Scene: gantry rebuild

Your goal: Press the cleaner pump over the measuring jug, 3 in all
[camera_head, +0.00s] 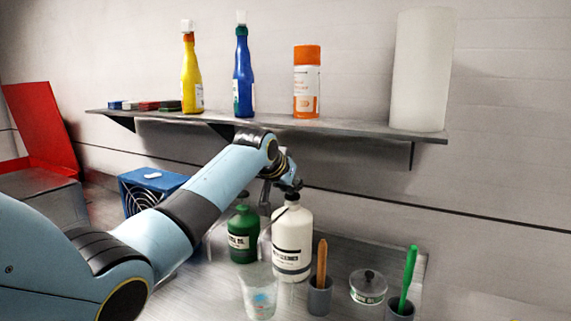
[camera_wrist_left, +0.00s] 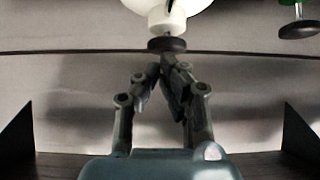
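The white cleaner bottle (camera_head: 292,240) stands upright on the bench, with a dark pump head (camera_head: 292,196) on its neck. The measuring jug (camera_head: 260,293) is clear and stands in front of the bottle, slightly to the left. My left gripper (camera_head: 293,186) is at the top of the pump head. In the left wrist view my left gripper (camera_wrist_left: 168,72) has its fingertips together, right at the dark pump head (camera_wrist_left: 167,44); I cannot tell if they touch it. Nothing shows between the fingers. My right gripper is in neither view.
A green oil bottle (camera_head: 242,235) stands left of the cleaner. Right of the jug are a grey cup (camera_head: 320,298) with a brown-handled tool, a lidded glass jar (camera_head: 368,287) and a cup with a green brush (camera_head: 409,275). A shelf (camera_head: 350,129) overhangs behind my arm.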

